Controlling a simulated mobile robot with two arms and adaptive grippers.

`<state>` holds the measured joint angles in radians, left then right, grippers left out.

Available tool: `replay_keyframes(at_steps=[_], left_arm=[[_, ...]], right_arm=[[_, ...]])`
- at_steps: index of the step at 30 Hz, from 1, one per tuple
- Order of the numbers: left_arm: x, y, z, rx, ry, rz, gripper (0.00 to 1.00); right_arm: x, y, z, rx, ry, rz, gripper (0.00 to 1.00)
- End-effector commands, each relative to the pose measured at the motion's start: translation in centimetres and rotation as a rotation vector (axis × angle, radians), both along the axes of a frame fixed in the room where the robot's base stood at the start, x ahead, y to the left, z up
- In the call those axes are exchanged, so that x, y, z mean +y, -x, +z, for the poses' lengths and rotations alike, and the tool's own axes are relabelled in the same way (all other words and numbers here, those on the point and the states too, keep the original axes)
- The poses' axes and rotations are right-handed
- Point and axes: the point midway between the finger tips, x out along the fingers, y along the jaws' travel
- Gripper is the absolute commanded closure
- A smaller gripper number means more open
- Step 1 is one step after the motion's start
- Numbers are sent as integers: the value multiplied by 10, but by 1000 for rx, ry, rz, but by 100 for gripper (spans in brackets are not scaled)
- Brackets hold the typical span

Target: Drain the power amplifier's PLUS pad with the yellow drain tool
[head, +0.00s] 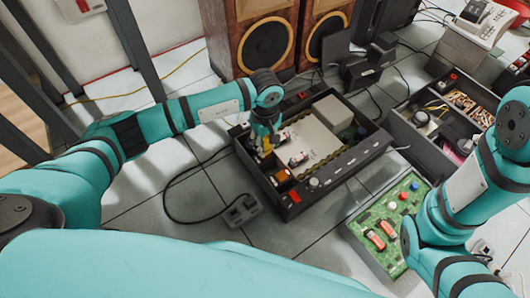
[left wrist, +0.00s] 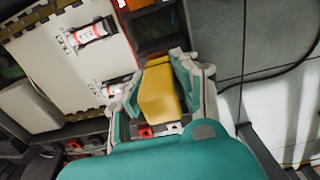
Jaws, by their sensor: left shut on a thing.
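The power amplifier (head: 345,172) is an open dark chassis on the floor in the middle of the head view. My left gripper (head: 263,143) reaches down into its left side. It is shut on the yellow drain tool (left wrist: 159,95), which points into the chassis between the fingers in the left wrist view. A small red part (left wrist: 145,131) and pale parts show between the fingers near the tool. I cannot tell which is the PLUS pad or whether the tool's tip touches anything. Two labelled capacitors (left wrist: 92,32) lie on the pale board (left wrist: 55,75). My right gripper is out of view.
A green circuit board (head: 375,218) with batteries lies right of the amplifier. An open parts box (head: 400,130) stands beyond it. Wooden speakers (head: 255,40) stand behind. A grey power strip (head: 242,211) with its cable lies on the tiles at front left.

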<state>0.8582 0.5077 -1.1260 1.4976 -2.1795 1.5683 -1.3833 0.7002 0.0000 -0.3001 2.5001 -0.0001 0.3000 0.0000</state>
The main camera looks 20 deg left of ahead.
Motion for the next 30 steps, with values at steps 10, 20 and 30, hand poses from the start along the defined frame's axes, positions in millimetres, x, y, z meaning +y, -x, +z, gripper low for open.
replay_keyframes(at_steps=[10, 20, 30], left_arm=[[0, -1, 29, -3, 0, 0, 100], [0, -1, 52, -2, 0, -1, 100], [0, -1, 70, -2, 0, 0, 100]], right_arm=[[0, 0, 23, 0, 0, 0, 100], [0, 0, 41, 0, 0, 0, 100], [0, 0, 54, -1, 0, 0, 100]])
